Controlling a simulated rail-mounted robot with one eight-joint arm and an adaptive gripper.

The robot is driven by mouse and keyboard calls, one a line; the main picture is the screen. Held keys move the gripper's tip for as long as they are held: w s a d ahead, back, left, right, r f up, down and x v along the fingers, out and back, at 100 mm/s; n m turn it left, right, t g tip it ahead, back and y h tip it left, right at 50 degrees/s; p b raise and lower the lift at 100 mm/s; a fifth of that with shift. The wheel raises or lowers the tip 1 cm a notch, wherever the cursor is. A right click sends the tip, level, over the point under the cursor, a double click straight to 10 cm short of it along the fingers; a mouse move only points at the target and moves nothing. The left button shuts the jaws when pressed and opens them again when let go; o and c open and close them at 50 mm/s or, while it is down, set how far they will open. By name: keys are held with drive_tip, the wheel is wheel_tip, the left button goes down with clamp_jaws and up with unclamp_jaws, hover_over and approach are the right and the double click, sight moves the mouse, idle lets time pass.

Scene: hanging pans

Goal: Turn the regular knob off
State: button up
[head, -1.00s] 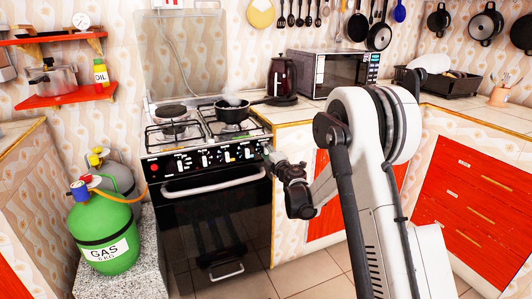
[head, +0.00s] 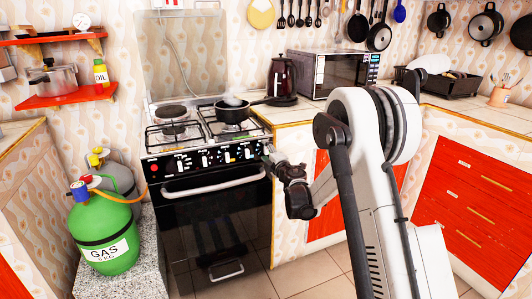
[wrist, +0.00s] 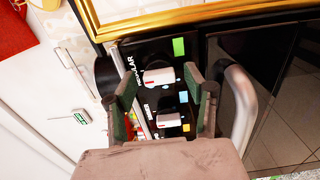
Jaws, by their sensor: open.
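The regular knob (wrist: 158,78) is a white bar knob on the stove's black panel, beside the printed word "REGULAR" in the wrist view. A second white knob (wrist: 168,121) sits below it, nearer my gripper body. My gripper (wrist: 160,88) is open, with one dark finger on each side of the regular knob in the picture. I cannot tell whether a finger touches it. In the head view my gripper (head: 270,160) is at the right end of the stove's control panel (head: 205,158); the regular knob is not clearly distinguishable there.
A steaming black pot (head: 232,112) stands on a right burner. The oven handle (head: 213,185) runs below the panel and shows close on the right in the wrist view (wrist: 240,108). A green gas cylinder (head: 103,228) stands left. Red drawers (head: 465,200) are at right.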

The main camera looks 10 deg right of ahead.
drive_tip(key=s+d, duration=0.2)
drive_tip(key=s, duration=0.9)
drive_tip(key=shift+s+d, duration=0.15)
drive_tip(key=shift+s, duration=0.25)
drive_tip(key=s+d+r+m+h, duration=0.2)
drive_tip(key=s+r+m+h, duration=0.15)
drive_tip(key=r, duration=0.25)
drive_tip(key=s+d+r+m+h, duration=0.2)
drive_tip(key=r+m, duration=0.2)
drive_tip(key=r, duration=0.2)
drive_tip(key=s+d+r+m+g+h, duration=0.25)
drive_tip(key=s+m, duration=0.35)
drive_tip(key=s, duration=0.4)
drive_tip(key=s+a+f+m+g+y, duration=0.1)
drive_tip(key=s+a+f+m+g, duration=0.15)
drive_tip(key=s, duration=0.75)
drive_tip(key=s+a+f+m+g+y, duration=0.2)
drive_tip(key=s+a+f+g, duration=0.15)
drive_tip(key=s, duration=0.65)
drive_tip(key=s+a+f+m+g+y, duration=0.1)
drive_tip(key=s+a+f+m+g, duration=0.15)
drive_tip(key=s, duration=0.75)
wheel_tip(320, 180, up, 14)
drive_tip(key=p, duration=1.5)
drive_tip(key=shift+t+y, duration=0.3)
drive_tip(key=shift+w, duration=0.1)
